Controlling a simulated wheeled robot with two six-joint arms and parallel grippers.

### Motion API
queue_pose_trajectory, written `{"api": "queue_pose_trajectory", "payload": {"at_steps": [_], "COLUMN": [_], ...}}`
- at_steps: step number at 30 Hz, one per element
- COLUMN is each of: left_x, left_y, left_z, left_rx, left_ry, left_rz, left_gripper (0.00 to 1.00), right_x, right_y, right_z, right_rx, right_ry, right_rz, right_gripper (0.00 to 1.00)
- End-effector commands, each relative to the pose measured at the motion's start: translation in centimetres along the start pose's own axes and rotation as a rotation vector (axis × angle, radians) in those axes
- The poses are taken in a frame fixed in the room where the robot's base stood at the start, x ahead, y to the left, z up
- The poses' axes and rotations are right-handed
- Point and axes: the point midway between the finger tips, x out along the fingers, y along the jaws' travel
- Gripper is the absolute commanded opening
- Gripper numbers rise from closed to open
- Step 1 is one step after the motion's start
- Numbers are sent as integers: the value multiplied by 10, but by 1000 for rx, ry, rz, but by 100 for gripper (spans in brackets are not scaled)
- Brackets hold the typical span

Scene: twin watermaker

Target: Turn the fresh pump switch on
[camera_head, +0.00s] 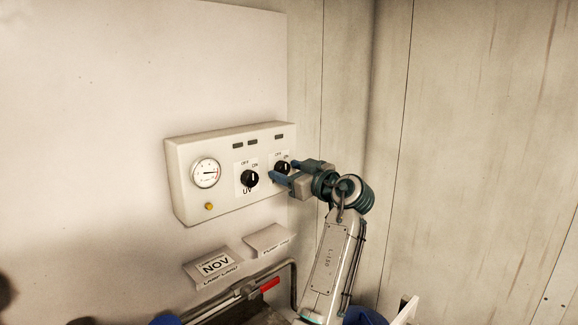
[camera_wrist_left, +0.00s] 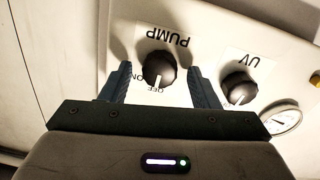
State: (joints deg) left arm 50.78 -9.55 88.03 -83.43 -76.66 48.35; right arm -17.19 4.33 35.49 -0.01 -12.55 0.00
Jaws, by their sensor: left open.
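The black pump knob (camera_head: 283,168) is on the right of a pale wall panel (camera_head: 228,200). It also shows in the left wrist view (camera_wrist_left: 159,68), upside down, under the word PUMP. Its white mark points towards the OFF label, with ON beside it. My left gripper (camera_head: 284,171) is open at the panel, one finger on each side of the knob. In the left wrist view the fingers (camera_wrist_left: 160,84) flank the knob with small gaps showing. The gripper hides part of the knob and its label in the head view. My right gripper is not in view.
A similar UV knob (camera_head: 250,178) sits close to the left, near one finger. A round gauge (camera_head: 206,173) and a yellow button (camera_head: 209,206) are further left. Below are two tilted label cards (camera_head: 213,267) and a red-handled part (camera_head: 269,284). A wall stands right.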

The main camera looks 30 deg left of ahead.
Motion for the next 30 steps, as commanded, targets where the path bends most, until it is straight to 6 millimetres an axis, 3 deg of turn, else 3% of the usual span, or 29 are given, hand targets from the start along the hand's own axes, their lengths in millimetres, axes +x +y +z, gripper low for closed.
{"api": "queue_pose_trajectory", "payload": {"at_steps": [8,12,15,30], "left_x": [1,1,1,1], "left_y": [0,0,0,0], "left_z": [1,1,0,1], "left_rx": [0,0,0,138], "left_ry": [0,0,0,-4], "left_rz": [0,0,0,-1], "left_gripper": [54,26,11,11], "right_x": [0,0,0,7], "right_y": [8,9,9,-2], "right_z": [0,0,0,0], "right_rx": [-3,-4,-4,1], "right_ry": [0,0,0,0], "right_rz": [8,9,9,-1], "right_gripper": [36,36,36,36]}}
